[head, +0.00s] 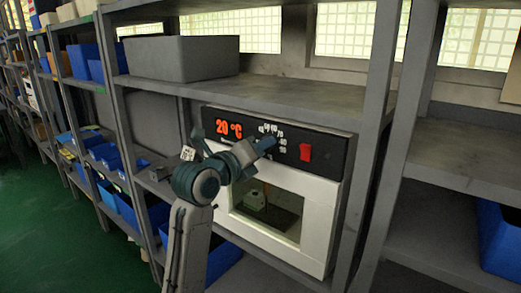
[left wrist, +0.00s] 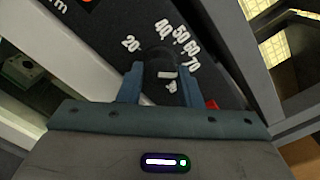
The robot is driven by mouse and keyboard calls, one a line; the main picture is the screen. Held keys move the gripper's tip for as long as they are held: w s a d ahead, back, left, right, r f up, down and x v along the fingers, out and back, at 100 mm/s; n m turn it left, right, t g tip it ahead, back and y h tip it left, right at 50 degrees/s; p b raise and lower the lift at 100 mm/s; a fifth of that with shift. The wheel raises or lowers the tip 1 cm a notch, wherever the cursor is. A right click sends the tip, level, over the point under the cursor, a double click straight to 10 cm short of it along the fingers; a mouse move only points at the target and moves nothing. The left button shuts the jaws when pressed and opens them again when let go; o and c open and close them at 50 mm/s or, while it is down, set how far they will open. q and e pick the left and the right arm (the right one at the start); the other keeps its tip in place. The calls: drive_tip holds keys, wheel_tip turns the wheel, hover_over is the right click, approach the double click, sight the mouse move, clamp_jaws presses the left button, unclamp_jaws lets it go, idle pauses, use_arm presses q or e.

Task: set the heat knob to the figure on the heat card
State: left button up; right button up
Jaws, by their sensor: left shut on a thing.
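A white oven (head: 318,222) with a black control panel (head: 330,150) stands on the shelf. Its red display (head: 229,129) reads 20 °C. My left gripper (head: 266,144) is shut on the heat knob at the panel, hiding most of it in the head view. In the left wrist view the dark knob (left wrist: 160,62) sits between the fingertips of my left gripper (left wrist: 160,84), with a small white mark showing. Figures from 20 to 70 show around the knob. A small white card (head: 188,153) stands left of the oven; its figure is too small to read surely.
A red switch (head: 305,151) is right of the knob. A grey bin (head: 182,58) stands on the shelf above. A blue bin (head: 502,246) is on the right shelf. Shelf posts stand close on both sides of the oven.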

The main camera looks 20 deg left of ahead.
use_arm(q)
drive_tip(key=shift+f, duration=0.15)
use_arm(e)
drive_tip(key=shift+s, duration=0.15)
use_arm(q)
drive_tip(key=o, duration=1)
use_arm(e)
drive_tip(key=shift+d, duration=0.1)
use_arm(q)
drive_tip(key=shift+b+v, duration=1.2)
drive_tip(key=shift+v, duration=4.2)
use_arm(e)
drive_tip(key=shift+w, duration=2.05)
